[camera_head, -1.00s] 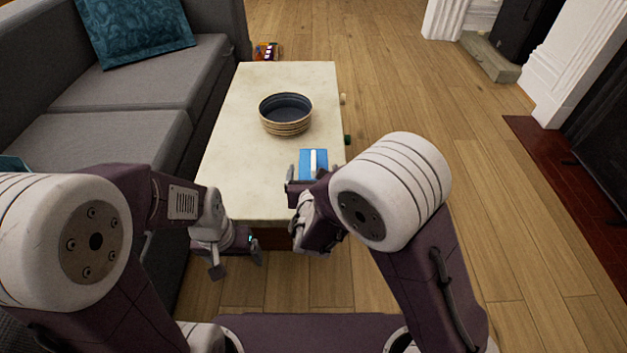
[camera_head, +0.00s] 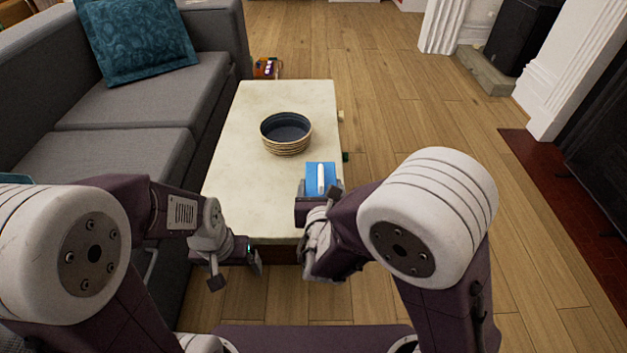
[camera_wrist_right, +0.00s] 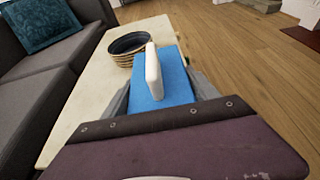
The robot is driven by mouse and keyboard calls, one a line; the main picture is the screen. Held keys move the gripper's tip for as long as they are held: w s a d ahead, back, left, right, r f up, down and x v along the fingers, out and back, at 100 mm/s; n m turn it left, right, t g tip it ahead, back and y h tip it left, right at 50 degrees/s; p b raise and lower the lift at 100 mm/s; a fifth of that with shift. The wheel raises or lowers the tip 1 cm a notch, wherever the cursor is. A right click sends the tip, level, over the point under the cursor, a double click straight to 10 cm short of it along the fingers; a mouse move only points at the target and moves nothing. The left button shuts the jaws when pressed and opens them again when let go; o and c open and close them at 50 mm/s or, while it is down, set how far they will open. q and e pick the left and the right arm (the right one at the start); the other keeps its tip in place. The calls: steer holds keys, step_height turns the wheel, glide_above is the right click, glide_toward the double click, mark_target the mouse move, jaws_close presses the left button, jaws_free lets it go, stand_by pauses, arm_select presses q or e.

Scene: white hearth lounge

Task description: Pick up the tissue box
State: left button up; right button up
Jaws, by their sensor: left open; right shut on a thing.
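The tissue box (camera_head: 313,179) is blue with a white tissue strip on top. It is at the near right part of the cream table (camera_head: 232,182). My right gripper (camera_head: 320,188) is shut on it, with one finger on each side. In the right wrist view the box (camera_wrist_right: 172,88) sits between the grey fingers (camera_wrist_right: 160,98). Its near part is hidden by the gripper, and I cannot tell whether its bottom touches the table. My left gripper (camera_head: 240,268) is open and empty, low before the table's near edge.
A striped bowl (camera_head: 286,134) with a dark inside stands on the table beyond the box. A grey sofa (camera_head: 130,140) runs along the left of the table. Free wooden floor (camera_head: 420,120) lies to the right, before a white fireplace (camera_head: 570,75).

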mark_target(328, 182)
steer(key=b, duration=0.3)
steer(key=shift+s+d, duration=0.2)
steer(key=shift+s, duration=0.1)
steer(key=b, duration=0.2)
steer(key=s+b, duration=0.1)
steer(key=b, duration=0.2)
steer(key=shift+s+d+r+b, duration=0.3)
steer(key=shift+s+d+b, duration=0.05)
steer(key=shift+s+b, duration=0.05)
steer(key=shift+s+d+r+p, duration=0.2)
steer(key=shift+s+r+p, duration=0.2)
steer(key=shift+r, duration=0.2)
steer(key=shift+s+d+r+p, duration=0.15)
steer(key=shift+s+r+p, duration=0.25)
steer(key=shift+r, duration=0.2)
steer(key=shift+s+d+r+b, duration=0.3)
steer(key=shift+s+b, duration=0.1)
steer(key=shift+s, duration=0.15)
steer(key=shift+s+d+r+b, duration=0.25)
steer(key=shift+s+d+b, duration=0.1)
steer(key=shift+s, duration=0.2)
steer(key=shift+s+d+r, duration=0.1)
steer(key=shift+s+r, duration=0.05)
steer(key=shift+s, duration=0.05)
